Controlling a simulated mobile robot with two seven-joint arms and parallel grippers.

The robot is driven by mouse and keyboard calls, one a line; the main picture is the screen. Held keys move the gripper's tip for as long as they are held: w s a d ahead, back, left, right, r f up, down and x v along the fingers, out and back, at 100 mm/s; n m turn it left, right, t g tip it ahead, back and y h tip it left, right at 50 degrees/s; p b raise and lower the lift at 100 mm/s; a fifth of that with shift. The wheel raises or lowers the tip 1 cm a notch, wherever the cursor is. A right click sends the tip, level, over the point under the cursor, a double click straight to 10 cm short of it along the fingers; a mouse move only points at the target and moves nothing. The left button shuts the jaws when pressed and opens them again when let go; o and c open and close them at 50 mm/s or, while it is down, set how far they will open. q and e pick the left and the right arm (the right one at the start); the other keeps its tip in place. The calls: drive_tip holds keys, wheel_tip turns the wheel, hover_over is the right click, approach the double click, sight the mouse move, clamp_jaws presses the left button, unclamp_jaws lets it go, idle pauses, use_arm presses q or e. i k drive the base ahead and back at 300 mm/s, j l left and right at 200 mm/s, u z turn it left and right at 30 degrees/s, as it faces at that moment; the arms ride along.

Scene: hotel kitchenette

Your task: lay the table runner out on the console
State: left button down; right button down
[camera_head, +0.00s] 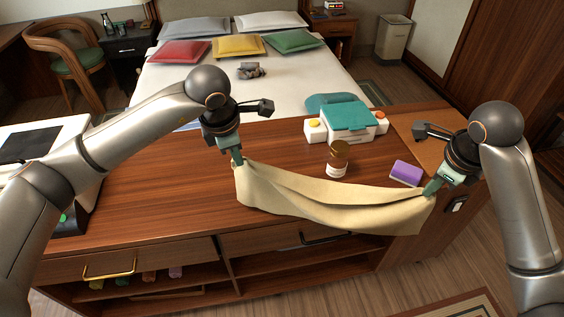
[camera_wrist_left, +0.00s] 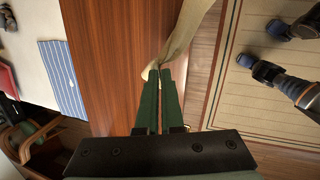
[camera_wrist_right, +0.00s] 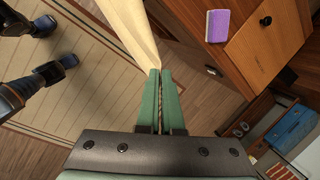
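The cream table runner (camera_head: 330,204) hangs between my two grippers over the front edge of the wooden console (camera_head: 140,205). Its middle sags in folds and its lower edge hangs in front of the console's front. My left gripper (camera_head: 238,160) is shut on the runner's left end; the cloth at the fingertips also shows in the left wrist view (camera_wrist_left: 180,45). My right gripper (camera_head: 430,192) is shut on the runner's right end, near the console's right side; the cloth also shows in the right wrist view (camera_wrist_right: 130,30).
A brown-lidded jar (camera_head: 337,162) and a purple sponge-like block (camera_head: 406,173) stand just behind the runner. A white and teal device (camera_head: 346,120) is further back. A bed (camera_head: 290,75) stands behind.

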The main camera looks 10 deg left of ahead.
sight(178, 187)
drive_tip(key=i+j+u, duration=0.65)
drive_tip(key=u, duration=0.15)
drive_tip(key=i, duration=0.05)
